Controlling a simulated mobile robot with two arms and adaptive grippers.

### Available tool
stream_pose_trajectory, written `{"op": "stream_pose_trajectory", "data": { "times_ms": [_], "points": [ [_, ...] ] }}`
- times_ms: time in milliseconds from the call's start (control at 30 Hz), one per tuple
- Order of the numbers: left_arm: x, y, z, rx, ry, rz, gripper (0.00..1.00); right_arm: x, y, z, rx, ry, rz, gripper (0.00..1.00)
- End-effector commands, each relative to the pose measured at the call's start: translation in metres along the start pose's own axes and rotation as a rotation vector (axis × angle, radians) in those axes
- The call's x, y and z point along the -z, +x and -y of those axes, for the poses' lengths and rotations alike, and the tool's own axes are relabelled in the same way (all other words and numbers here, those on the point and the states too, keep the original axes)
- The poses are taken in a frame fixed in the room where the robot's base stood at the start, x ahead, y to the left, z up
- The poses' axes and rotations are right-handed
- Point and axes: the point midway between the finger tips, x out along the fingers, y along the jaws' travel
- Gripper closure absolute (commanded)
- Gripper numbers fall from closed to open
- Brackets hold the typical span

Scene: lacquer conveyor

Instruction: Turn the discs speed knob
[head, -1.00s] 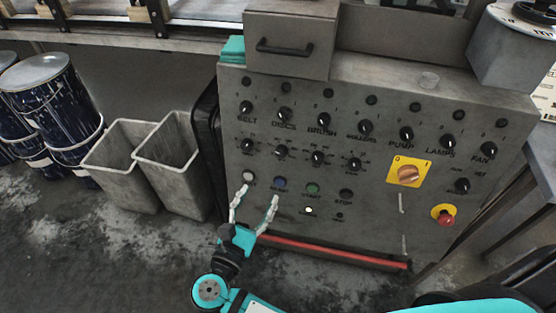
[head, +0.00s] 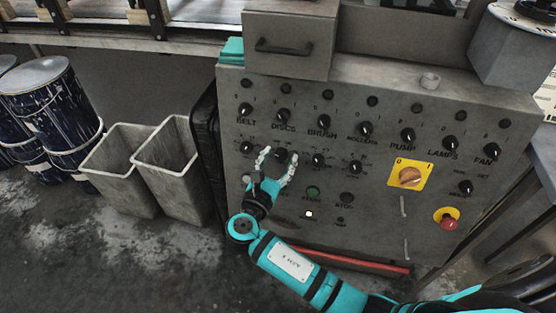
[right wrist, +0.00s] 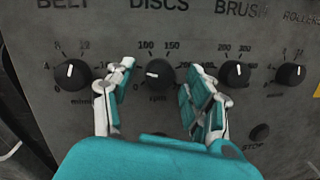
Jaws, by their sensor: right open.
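The discs speed knob (right wrist: 159,74) is a black dial under the DISCS label in the right wrist view, with a white pointer and a number scale around it. It also shows in the head view (head: 280,156). My right gripper (right wrist: 155,82) is open, with one finger on each side of this knob in the wrist view. In the head view my right gripper (head: 277,158) is in front of the panel's second row of knobs. I cannot tell whether the fingers touch the knob. The left gripper is not in view.
The grey control panel (head: 380,215) carries several other knobs, including the belt dial (right wrist: 70,73) and brush dial (right wrist: 235,73) on either side. An orange switch (head: 410,177) and red stop button (head: 447,222) are at right. Grey bins (head: 172,170) stand at left.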

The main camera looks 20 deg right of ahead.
Motion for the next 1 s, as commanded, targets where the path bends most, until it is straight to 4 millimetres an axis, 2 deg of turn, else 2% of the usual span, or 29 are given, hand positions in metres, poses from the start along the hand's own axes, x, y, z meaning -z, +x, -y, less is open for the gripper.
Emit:
{"op": "stream_pose_trajectory", "data": {
  "times_ms": [100,500,800,1000],
  "points": [
    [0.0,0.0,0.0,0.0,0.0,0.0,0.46,0.0,0.0,0.0,0.0,0.0,0.0,0.47],
    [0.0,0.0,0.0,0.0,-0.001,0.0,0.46,0.0,0.0,0.0,0.0,0.0,0.0,1.0],
    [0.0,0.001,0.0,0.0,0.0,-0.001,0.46,0.0,-0.001,0.0,0.01,0.041,-0.004,1.0],
    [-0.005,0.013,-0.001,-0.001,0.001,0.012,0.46,0.0,-0.001,-0.001,0.033,0.15,-0.012,1.0]
  ]
}}
